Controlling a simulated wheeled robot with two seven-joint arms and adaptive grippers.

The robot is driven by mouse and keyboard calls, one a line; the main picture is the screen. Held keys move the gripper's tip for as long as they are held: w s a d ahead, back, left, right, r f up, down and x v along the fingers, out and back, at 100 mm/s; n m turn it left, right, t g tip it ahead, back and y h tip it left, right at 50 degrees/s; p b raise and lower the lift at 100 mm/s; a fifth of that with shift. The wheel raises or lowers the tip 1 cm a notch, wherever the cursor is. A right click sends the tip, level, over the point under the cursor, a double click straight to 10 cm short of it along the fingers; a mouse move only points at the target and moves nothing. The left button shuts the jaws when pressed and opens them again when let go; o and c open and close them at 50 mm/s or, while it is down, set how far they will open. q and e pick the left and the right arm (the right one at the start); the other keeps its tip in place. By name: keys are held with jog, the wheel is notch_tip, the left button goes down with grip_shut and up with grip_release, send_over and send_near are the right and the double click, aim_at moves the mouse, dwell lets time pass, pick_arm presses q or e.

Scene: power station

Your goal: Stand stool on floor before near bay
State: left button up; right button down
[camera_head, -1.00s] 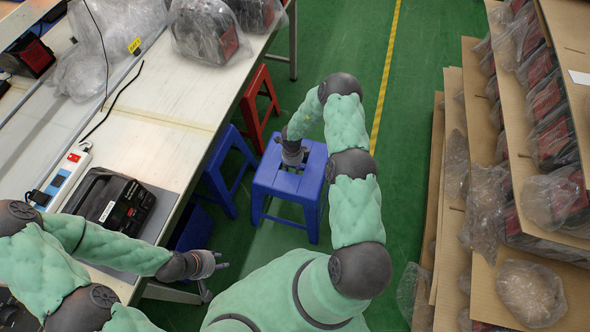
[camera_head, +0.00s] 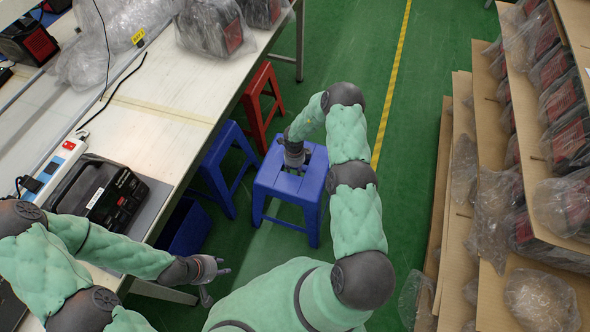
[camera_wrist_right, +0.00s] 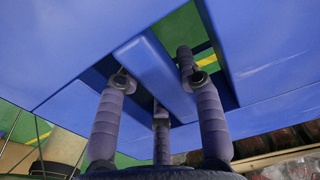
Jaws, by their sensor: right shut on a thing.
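The blue stool (camera_head: 309,186) is upright in the middle of the head view, low over the green floor; I cannot tell whether its feet touch it. My right gripper (camera_head: 294,164) reaches down onto its seat from above. In the right wrist view, my right gripper (camera_wrist_right: 160,85) is shut on the bar between the slots of the stool seat (camera_wrist_right: 60,50), with fingers on both sides. My left gripper (camera_head: 218,268) is beside the bench's near end, away from the stool; its opening is unclear. I cannot make out which place is the near bay.
A second blue stool (camera_head: 221,178) and a red stool (camera_head: 265,103) stand along the white bench (camera_head: 165,105). A dark blue bin (camera_head: 185,228) is under the bench. Cardboard shelving (camera_head: 470,180) with wrapped goods stands right. Green floor with a yellow line (camera_head: 392,80) lies between.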

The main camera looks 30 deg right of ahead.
jog(key=shift+w, duration=0.1)
jog(key=c, duration=0.8)
grip_release()
jog(key=shift+f, duration=0.1)
